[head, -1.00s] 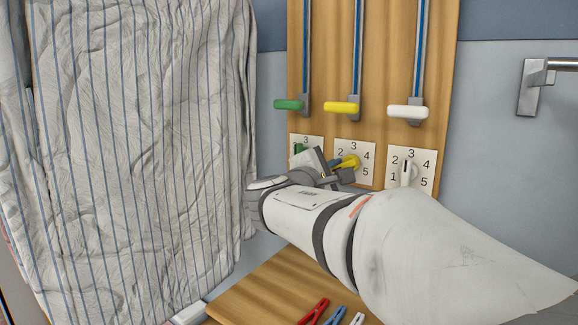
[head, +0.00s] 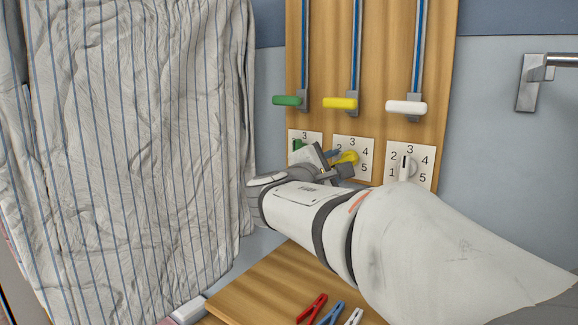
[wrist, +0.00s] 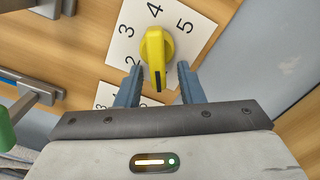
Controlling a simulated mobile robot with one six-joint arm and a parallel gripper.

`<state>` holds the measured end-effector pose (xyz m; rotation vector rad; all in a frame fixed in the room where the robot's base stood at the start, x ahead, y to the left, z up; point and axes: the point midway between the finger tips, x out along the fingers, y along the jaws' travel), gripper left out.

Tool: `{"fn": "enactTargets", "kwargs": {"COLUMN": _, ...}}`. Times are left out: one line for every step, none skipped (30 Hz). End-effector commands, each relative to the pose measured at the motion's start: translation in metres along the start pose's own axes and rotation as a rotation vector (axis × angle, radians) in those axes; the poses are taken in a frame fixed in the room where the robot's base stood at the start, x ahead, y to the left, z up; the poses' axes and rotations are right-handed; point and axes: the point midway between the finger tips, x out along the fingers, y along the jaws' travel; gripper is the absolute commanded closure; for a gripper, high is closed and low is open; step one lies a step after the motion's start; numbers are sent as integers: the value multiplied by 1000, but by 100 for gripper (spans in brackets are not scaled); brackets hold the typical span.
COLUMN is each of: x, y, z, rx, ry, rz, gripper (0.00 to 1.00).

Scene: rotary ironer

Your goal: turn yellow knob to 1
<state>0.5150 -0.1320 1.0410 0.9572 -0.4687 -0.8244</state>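The yellow knob (wrist: 155,48) sits on a white dial plate (wrist: 195,44) numbered 2 to 5 where visible; the 1 is not readable. Its black-marked end points down in the wrist view, past the 2. The knob also shows in the head view (head: 347,157), partly behind my gripper (head: 330,164). In the wrist view my gripper (wrist: 159,76) is open, one finger on each side of the knob's marked end, with a gap at both sides. How deep the fingers reach around it is hard to tell.
The green knob (head: 297,145) is close left, partly hidden by my gripper. A white knob (head: 405,167) is to the right. Green (head: 288,100), yellow (head: 340,103) and white (head: 406,107) sliders are above. A striped cloth (head: 130,150) hangs left; clothes pegs (head: 312,308) lie below.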

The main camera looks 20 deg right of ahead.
Motion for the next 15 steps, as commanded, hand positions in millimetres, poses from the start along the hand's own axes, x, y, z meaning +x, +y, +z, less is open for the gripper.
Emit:
{"fn": "enactTargets", "kwargs": {"x": 0, "y": 0, "z": 0, "rx": 0, "ry": 1, "rz": 0, "gripper": 65}}
{"fn": "enactTargets", "kwargs": {"x": 0, "y": 0, "z": 0, "rx": 0, "ry": 1, "rz": 0, "gripper": 65}}
{"fn": "enactTargets", "kwargs": {"x": -1, "y": 0, "z": 0, "rx": 0, "ry": 1, "rz": 0, "gripper": 65}}
{"fn": "enactTargets", "kwargs": {"x": -2, "y": 0, "z": 0, "rx": 0, "ry": 2, "rz": 0, "gripper": 65}}
{"fn": "enactTargets", "kwargs": {"x": -4, "y": 1, "z": -1, "rx": 0, "ry": 3, "rz": 1, "gripper": 65}}
{"fn": "enactTargets", "kwargs": {"x": -8, "y": 1, "z": -1, "rx": 0, "ry": 4, "rz": 2, "gripper": 65}}
{"fn": "enactTargets", "kwargs": {"x": -11, "y": 1, "z": -1, "rx": 0, "ry": 4, "rz": 2, "gripper": 65}}
{"fn": "enactTargets", "kwargs": {"x": -15, "y": 1, "z": 0, "rx": 0, "ry": 4, "rz": 2, "gripper": 65}}
{"fn": "enactTargets", "kwargs": {"x": -21, "y": 2, "z": 0, "rx": 1, "ry": 5, "rz": 3, "gripper": 65}}
{"fn": "enactTargets", "kwargs": {"x": -26, "y": 2, "z": 0, "rx": 1, "ry": 5, "rz": 3, "gripper": 65}}
{"fn": "enactTargets", "kwargs": {"x": -32, "y": 2, "z": 0, "rx": 1, "ry": 6, "rz": 2, "gripper": 65}}
{"fn": "enactTargets", "kwargs": {"x": -38, "y": 2, "z": 0, "rx": 1, "ry": 6, "rz": 2, "gripper": 65}}
{"fn": "enactTargets", "kwargs": {"x": -43, "y": 2, "z": 0, "rx": 1, "ry": 6, "rz": 3, "gripper": 65}}
{"fn": "enactTargets", "kwargs": {"x": -48, "y": 2, "z": 0, "rx": 1, "ry": 5, "rz": 3, "gripper": 65}}
{"fn": "enactTargets", "kwargs": {"x": -54, "y": 2, "z": 0, "rx": 0, "ry": 5, "rz": 3, "gripper": 65}}
